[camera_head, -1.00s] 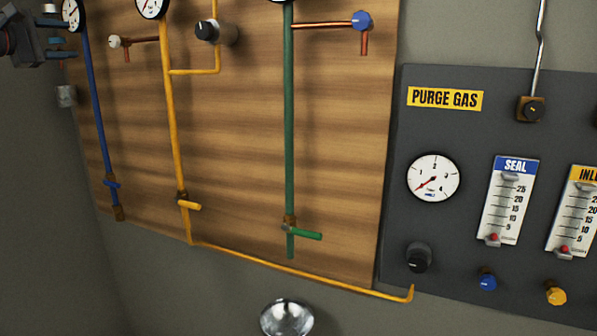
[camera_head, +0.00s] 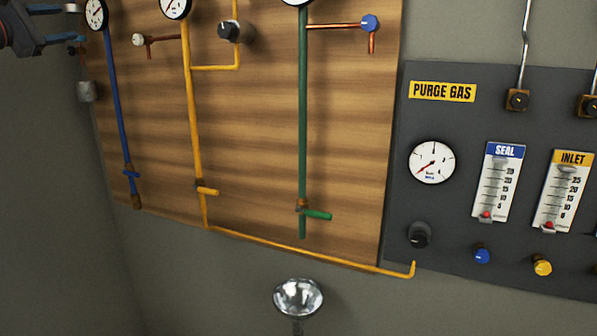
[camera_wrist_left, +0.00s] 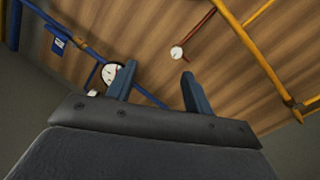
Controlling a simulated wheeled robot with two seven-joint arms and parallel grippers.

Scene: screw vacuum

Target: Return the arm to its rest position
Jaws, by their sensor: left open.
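My left gripper (camera_head: 58,24) is at the top left corner of the head view, near the top of the blue pipe (camera_head: 114,100). In the left wrist view its two blue fingers (camera_wrist_left: 158,92) stand apart with nothing between them. Beyond them, the wooden panel (camera_wrist_left: 160,50) shows with a white knob (camera_wrist_left: 177,52) and a gauge (camera_wrist_left: 110,72), the gauge partly behind the left finger. I cannot tell the exact distance from the fingers to the panel. My right gripper is not seen in either view.
The panel also carries a yellow pipe (camera_head: 192,120) and a green pipe (camera_head: 303,110) with valve handles. The dark purge gas panel (camera_head: 460,125) with gauge and flow meters is at right. A shiny metal bowl (camera_head: 298,297) stands below. Grey wall at lower left is bare.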

